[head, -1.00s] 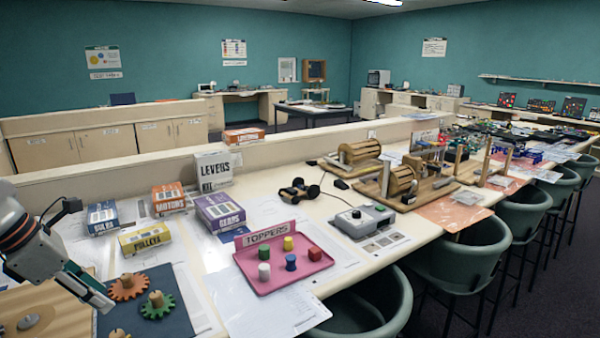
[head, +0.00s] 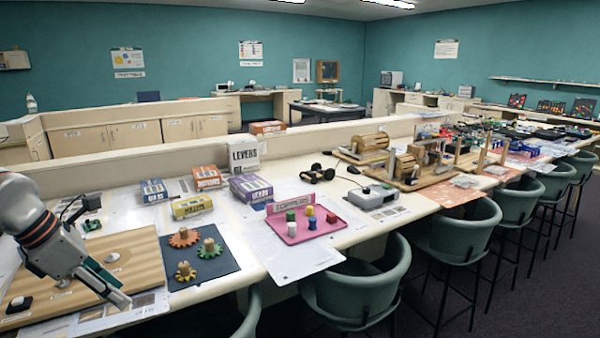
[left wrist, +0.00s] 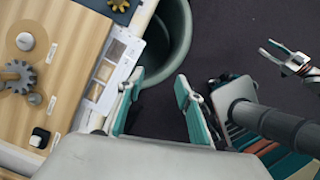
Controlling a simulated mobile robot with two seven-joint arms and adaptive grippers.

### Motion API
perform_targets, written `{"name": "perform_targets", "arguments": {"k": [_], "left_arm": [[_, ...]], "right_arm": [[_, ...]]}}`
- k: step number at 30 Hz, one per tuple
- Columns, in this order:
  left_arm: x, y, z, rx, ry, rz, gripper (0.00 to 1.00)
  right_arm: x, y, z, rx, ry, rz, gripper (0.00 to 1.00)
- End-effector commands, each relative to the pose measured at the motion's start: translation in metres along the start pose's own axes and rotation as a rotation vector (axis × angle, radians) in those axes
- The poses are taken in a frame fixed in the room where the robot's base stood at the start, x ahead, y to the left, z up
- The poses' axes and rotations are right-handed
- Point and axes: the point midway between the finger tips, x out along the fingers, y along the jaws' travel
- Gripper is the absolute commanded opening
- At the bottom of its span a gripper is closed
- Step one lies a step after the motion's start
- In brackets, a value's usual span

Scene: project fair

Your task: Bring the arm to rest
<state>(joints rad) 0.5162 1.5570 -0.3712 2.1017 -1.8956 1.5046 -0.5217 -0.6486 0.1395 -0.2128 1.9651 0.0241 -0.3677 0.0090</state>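My left gripper (head: 118,298) is in the head view at the lower left, pointing down and to the right above the front part of the wooden board (head: 140,247). In the left wrist view my left gripper (left wrist: 157,102) has its two teal-padded fingers well apart, with only dark floor and a chair edge between them. It holds nothing. My right gripper (left wrist: 283,57) shows at the right edge of the left wrist view, over the floor, its fingers apart and nothing between them. The head view does not show it.
A dark mat (head: 222,262) with several wooden-pegged gears lies right of the board. A pink tray (head: 318,228) of coloured toppers stands further right. Green chairs (head: 355,290) line the bench front; one (left wrist: 170,45) is close beside the left gripper. Dark floor lies beyond the chairs.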

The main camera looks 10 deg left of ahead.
Motion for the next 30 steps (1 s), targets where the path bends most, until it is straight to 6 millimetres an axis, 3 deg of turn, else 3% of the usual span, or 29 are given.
{"name": "perform_targets", "arguments": {"k": [1,8,12,15,19,23,26,30], "left_arm": [[0.021,-0.02,0.007,-0.01,-0.031,-0.079,0.36],[0.076,-0.1,0.046,-0.131,-0.216,-0.402,0.36],[0.102,-0.158,0.079,-0.329,-0.374,-0.665,0.36],[0.113,-0.186,0.102,-0.549,-0.494,-0.852,0.36],[0.129,-0.196,0.12,-0.909,-0.625,-1.045,0.36],[0.16,-0.183,0.116,-1.337,-0.718,-1.166,0.36],[0.198,-0.171,0.093,-1.704,-0.752,-1.204,0.36],[0.265,-0.17,0.032,-2.243,-0.735,-1.165,0.36]], "right_arm": [[0.0,-0.001,0.001,0.001,-0.002,0.0,0.4],[0.001,0.0,0.0,0.0,0.0,0.0,0.4],[0.003,0.003,-0.005,-0.002,0.009,0.004,0.4],[0.002,0.001,-0.002,-0.001,0.003,0.002,0.4],[0.0,0.0,0.002,0.0,-0.004,0.0,0.4],[0.0,0.0,0.003,0.0,-0.005,0.0,0.4],[0.0,0.0,0.003,0.0,-0.005,0.0,0.4],[0.0,0.0,0.003,0.0,-0.005,0.0,0.4]]}}
